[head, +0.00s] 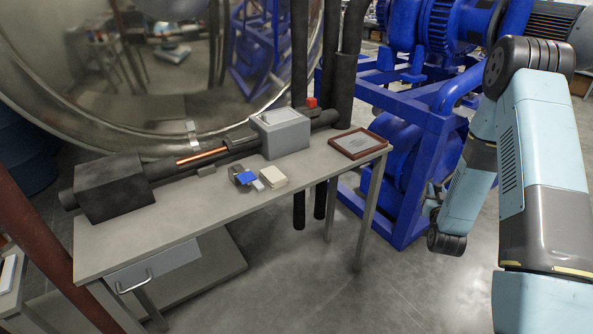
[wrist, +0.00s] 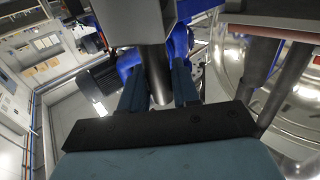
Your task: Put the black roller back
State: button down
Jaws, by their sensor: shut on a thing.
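In the wrist view my gripper (wrist: 158,84) has its two blue fingers closed on either side of a dark grey-black cylinder, which I take to be the black roller (wrist: 154,66). The roller's top end runs up toward a grey squared shape at the picture's top edge. In the head view my arm reaches down the right side, away from the bench (head: 225,207); the fingers and the roller do not show there. A long dark pipe assembly (head: 172,169) with a copper rod (head: 202,156) lies along the back of the bench.
On the bench are a black block (head: 112,190), a grey box (head: 281,133), a framed plaque (head: 358,143), a cream block (head: 273,177) and a small blue item (head: 246,178). The front of the bench is clear. Blue machinery (head: 400,165) stands behind, right of the bench.

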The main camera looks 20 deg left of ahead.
jog(key=s+a+r+n+y, duration=0.1)
jog(key=a+r+n+y, duration=0.15)
jog(key=a+r, duration=0.55)
jog(key=s+a+r+n+y, duration=0.1)
jog(key=a+r+y, duration=0.25)
jog(key=a, duration=0.85)
jog(key=s+a+r+n+g+y, duration=0.2)
jog(key=s+a+r, duration=0.45)
jog(key=a, duration=0.25)
jog(key=s+a+r+n+g+y, duration=0.1)
jog(key=s+a+r+y, duration=0.1)
jog(key=s+a+r, duration=0.45)
jog(key=shift+n, duration=0.25)
jog(key=shift+w+a+f, duration=1.65)
jog(key=shift+w+f, duration=0.35)
jog(key=shift+f, duration=0.35)
jog(key=shift+w+a+f, duration=1.6)
jog(key=shift+w+f, duration=0.45)
jog(key=shift+f, duration=0.25)
jog(key=shift+w+a+f, duration=1.65)
jog(key=shift+w+f, duration=0.35)
jog(key=shift+f, duration=0.35)
jog(key=c, duration=0.8)
grip_release()
jog(key=shift+f, duration=0.1)
